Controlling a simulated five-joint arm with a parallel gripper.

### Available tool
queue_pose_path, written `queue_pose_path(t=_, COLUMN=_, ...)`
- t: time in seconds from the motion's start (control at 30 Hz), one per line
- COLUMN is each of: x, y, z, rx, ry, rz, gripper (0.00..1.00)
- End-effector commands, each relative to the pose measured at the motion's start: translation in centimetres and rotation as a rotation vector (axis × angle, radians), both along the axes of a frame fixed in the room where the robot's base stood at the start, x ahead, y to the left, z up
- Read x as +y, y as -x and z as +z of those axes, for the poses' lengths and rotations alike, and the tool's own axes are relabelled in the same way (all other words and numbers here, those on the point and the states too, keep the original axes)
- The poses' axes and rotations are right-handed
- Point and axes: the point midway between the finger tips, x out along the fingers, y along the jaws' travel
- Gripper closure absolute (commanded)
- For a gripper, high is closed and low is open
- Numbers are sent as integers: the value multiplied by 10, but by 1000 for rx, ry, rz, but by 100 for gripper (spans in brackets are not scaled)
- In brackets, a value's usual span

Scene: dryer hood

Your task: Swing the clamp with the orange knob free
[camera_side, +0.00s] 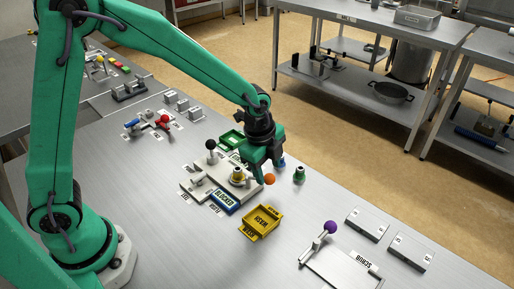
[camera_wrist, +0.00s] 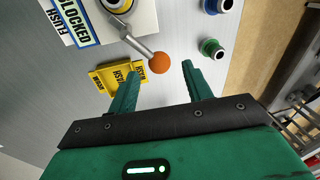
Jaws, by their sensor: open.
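The clamp's orange knob (camera_wrist: 159,63) sits at the end of a metal lever (camera_wrist: 138,43) that reaches out from a pale plate. In the side view the orange knob (camera_side: 269,179) shows at the plate's right edge, just below my gripper (camera_side: 262,165). In the wrist view my gripper (camera_wrist: 156,80) is open, with its two green fingers apart. The knob lies between and just beyond the fingertips, nearer the left one; I cannot tell whether it touches. The pale plate (camera_side: 200,182) carries a yellow-ringed fitting (camera_side: 238,176) and a black-knobbed lever (camera_side: 211,145). My gripper hides part of the plate's far side.
A yellow "WASH" tray (camera_side: 262,221) stands in front of the plate. A blue "BLOCKED" sign (camera_side: 224,202) lies at its front edge. A green fitting (camera_side: 299,175) and a blue fitting (camera_wrist: 219,5) stand close by. A purple-knobbed lever (camera_side: 330,227) is at the right.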

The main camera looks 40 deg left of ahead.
Motion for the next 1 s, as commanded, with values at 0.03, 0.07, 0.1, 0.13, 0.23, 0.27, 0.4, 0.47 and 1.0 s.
queue_pose_path(t=0.03, x=0, y=0, z=8, rx=-4, ry=2, rz=0, gripper=50)
queue_pose_path(t=0.07, x=0, y=1, z=12, rx=-4, ry=2, rz=0, gripper=50)
queue_pose_path(t=0.1, x=1, y=2, z=16, rx=-3, ry=1, rz=0, gripper=50)
queue_pose_path(t=0.13, x=1, y=3, z=20, rx=-4, ry=2, rz=0, gripper=50)
queue_pose_path(t=0.23, x=1, y=5, z=31, rx=-3, ry=1, rz=0, gripper=50)
queue_pose_path(t=0.27, x=1, y=5, z=34, rx=-4, ry=2, rz=0, gripper=50)
queue_pose_path(t=0.4, x=2, y=7, z=44, rx=-3, ry=1, rz=0, gripper=50)
queue_pose_path(t=0.47, x=2, y=7, z=46, rx=-3, ry=1, rz=0, gripper=50)
queue_pose_path(t=1.0, x=-3, y=11, z=46, rx=1, ry=0, rz=-15, gripper=50)
